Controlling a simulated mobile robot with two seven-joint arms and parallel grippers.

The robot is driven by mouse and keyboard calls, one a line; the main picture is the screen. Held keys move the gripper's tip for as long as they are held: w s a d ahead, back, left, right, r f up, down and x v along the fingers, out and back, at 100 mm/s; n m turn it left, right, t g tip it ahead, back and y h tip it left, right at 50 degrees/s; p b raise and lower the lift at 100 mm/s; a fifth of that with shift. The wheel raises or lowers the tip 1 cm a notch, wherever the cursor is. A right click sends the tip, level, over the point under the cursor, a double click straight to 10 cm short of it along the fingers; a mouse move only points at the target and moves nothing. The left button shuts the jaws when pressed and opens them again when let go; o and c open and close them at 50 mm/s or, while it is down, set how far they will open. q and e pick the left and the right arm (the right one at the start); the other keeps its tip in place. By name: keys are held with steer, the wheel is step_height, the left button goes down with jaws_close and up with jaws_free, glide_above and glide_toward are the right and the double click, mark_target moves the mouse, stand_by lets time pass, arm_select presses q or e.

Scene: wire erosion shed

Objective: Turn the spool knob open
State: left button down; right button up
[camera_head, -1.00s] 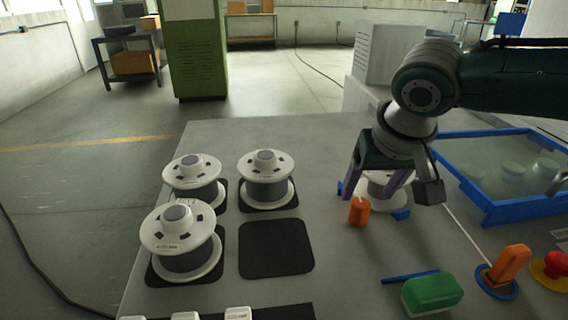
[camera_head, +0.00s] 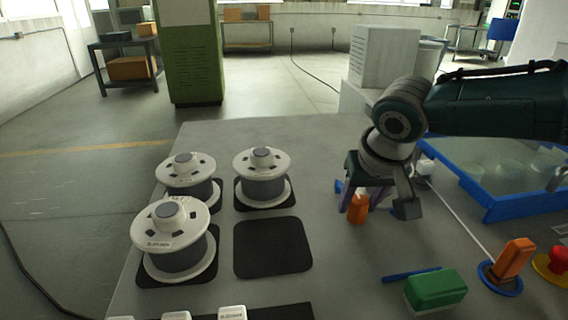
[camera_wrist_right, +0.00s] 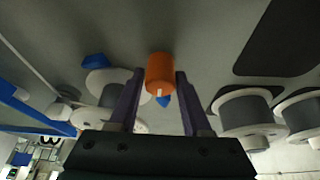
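A short orange cylindrical knob (camera_head: 358,209) stands on the table near its right half, partly hidden by my right gripper. In the right wrist view the orange knob (camera_wrist_right: 160,70) has a white mark on its near end. My right gripper (camera_wrist_right: 159,82) is open, with its purple fingers on either side of the knob and small gaps showing. In the head view my right gripper (camera_head: 362,196) is pointed down at the knob. A white spool (camera_wrist_right: 104,84) lies behind it, mostly hidden in the head view. My left gripper is not in view.
Several white spools (camera_head: 171,231) stand on black mats at the left. A black mat (camera_head: 272,247) is empty. To the right are a green block (camera_head: 436,290), an orange handle (camera_head: 514,258) on a blue ring, a red button (camera_head: 557,261) and a blue-rimmed tank (camera_head: 520,208).

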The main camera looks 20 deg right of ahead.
jaws_close()
steer(key=shift+n, duration=0.4)
steer(key=shift+n+y, duration=0.4)
steer(key=shift+n, duration=0.2)
steer(key=n+y, duration=0.1)
steer(key=n, duration=0.1)
steer(key=shift+f+n+b, duration=0.15)
steer(key=shift+n+b, duration=0.15)
steer(key=n+y+b, duration=0.1)
steer(key=n+b, duration=0.1)
steer(key=n, duration=0.1)
steer(key=shift+n+y+b, duration=0.5)
steer(key=shift+n+b, duration=0.5)
steer(key=shift+n, duration=0.3)
